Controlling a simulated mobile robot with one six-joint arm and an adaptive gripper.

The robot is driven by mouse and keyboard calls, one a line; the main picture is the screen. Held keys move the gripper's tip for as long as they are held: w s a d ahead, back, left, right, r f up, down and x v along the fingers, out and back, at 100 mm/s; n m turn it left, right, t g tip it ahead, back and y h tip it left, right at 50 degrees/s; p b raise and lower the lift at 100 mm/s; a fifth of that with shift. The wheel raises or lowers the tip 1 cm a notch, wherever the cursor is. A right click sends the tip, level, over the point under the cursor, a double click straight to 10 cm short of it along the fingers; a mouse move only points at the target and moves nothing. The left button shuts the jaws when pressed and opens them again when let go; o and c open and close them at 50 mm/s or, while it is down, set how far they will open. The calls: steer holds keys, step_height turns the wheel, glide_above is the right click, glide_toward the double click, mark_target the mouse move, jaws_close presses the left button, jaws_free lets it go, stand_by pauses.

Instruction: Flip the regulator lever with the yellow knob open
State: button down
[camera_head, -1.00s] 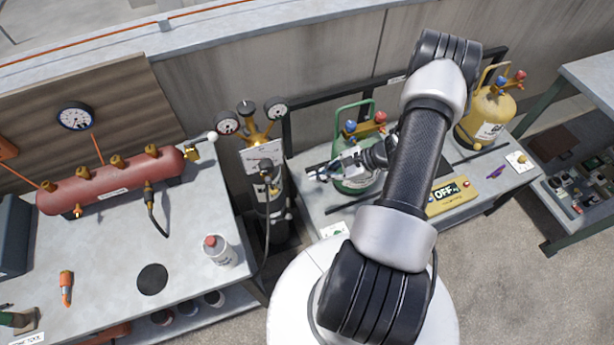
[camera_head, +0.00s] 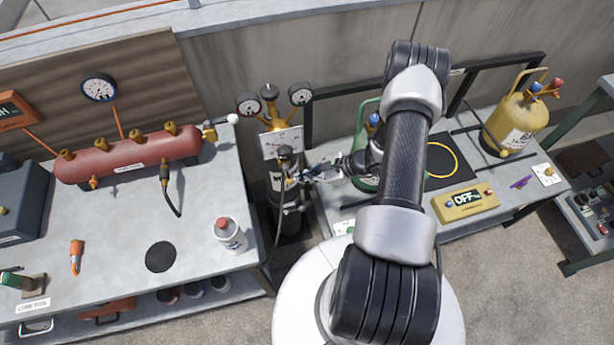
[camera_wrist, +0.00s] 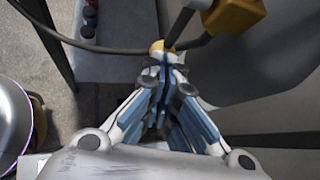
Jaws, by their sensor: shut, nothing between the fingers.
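The regulator (camera_head: 272,118) is a brass fitting with two round gauges, on top of a dark cylinder (camera_head: 288,215) between the two benches. In the wrist view a yellow block (camera_wrist: 236,15) with grey rods shows at the top. A small yellow knob (camera_wrist: 157,46) shows just beyond the fingertips; whether they touch it I cannot tell. My gripper (camera_head: 305,174) is shut and empty, beside the cylinder's upper right side and below the gauges. It also fills the middle of the wrist view (camera_wrist: 163,68). The lever's position is not clear in the head view.
A red manifold (camera_head: 130,158) with a white-knobbed valve and a white bottle (camera_head: 230,236) are on the left bench. A green cylinder (camera_head: 366,184), partly behind my arm, a yellow scale display (camera_head: 466,203) and a yellow cylinder (camera_head: 516,122) are on the right bench. A hose hangs by the dark cylinder.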

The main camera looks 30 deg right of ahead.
steer(key=shift+f, duration=0.1)
steer(key=shift+w+a+f+b, duration=0.15)
steer(key=shift+a+f+b, duration=0.4)
steer(key=shift+a+b, duration=0.35)
steer(key=shift+d, duration=0.15)
steer(key=d+f+p+v, duration=0.1)
steer(key=p+v, duration=0.1)
steer(key=v, duration=1.2)
steer(key=shift+d+p, duration=0.25)
steer(key=shift+p, duration=0.05)
